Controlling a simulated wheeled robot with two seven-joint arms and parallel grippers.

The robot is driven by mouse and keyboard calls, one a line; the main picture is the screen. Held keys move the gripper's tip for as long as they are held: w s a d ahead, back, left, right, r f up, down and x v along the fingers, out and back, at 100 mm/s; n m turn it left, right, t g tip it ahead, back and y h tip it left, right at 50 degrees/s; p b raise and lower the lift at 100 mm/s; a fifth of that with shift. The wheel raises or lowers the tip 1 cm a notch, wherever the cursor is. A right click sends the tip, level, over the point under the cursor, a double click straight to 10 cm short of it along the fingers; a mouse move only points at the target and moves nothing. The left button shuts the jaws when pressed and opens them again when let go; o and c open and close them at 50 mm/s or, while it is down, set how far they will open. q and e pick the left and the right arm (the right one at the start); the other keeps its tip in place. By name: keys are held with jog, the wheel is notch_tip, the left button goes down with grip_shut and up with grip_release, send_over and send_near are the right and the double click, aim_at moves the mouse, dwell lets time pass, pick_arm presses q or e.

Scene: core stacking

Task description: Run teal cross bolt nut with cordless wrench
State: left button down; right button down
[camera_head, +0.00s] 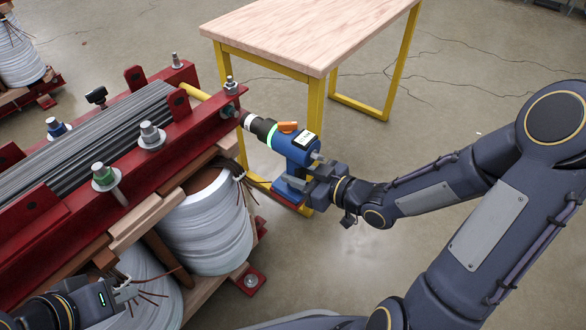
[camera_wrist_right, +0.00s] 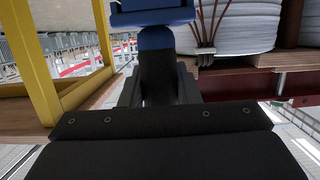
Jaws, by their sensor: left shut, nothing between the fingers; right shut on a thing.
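The blue cordless wrench (camera_head: 293,148) has a black nose, a bright green ring and an orange piece on top. My right gripper (camera_head: 318,183) is shut on its handle; the blue and dark handle (camera_wrist_right: 155,40) also shows between the fingers in the right wrist view. The wrench's socket (camera_head: 246,120) points left at the cross bolt end (camera_head: 229,111) on the red beam's near right end. The socket is at or very near the nut; contact and the nut's teal colour are unclear. My left gripper (camera_head: 128,290) is shut and empty at the lower left, by the white coils.
White coils (camera_head: 208,235) with loose brown leads stand below. A wooden table (camera_head: 310,30) with yellow legs stands behind. Floor at right is open.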

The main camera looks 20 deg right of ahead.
jog(key=shift+s+d+r, duration=0.1)
dwell(0.3)
jog(key=shift+s+d+p, duration=0.55)
jog(key=shift+s+d, duration=0.3)
jog(key=shift+s, duration=0.2)
jog(key=shift+s+d, duration=0.6)
jog(key=shift+s, duration=0.3)
jog(key=shift+r+p, duration=0.1)
jog(key=shift+p, duration=0.25)
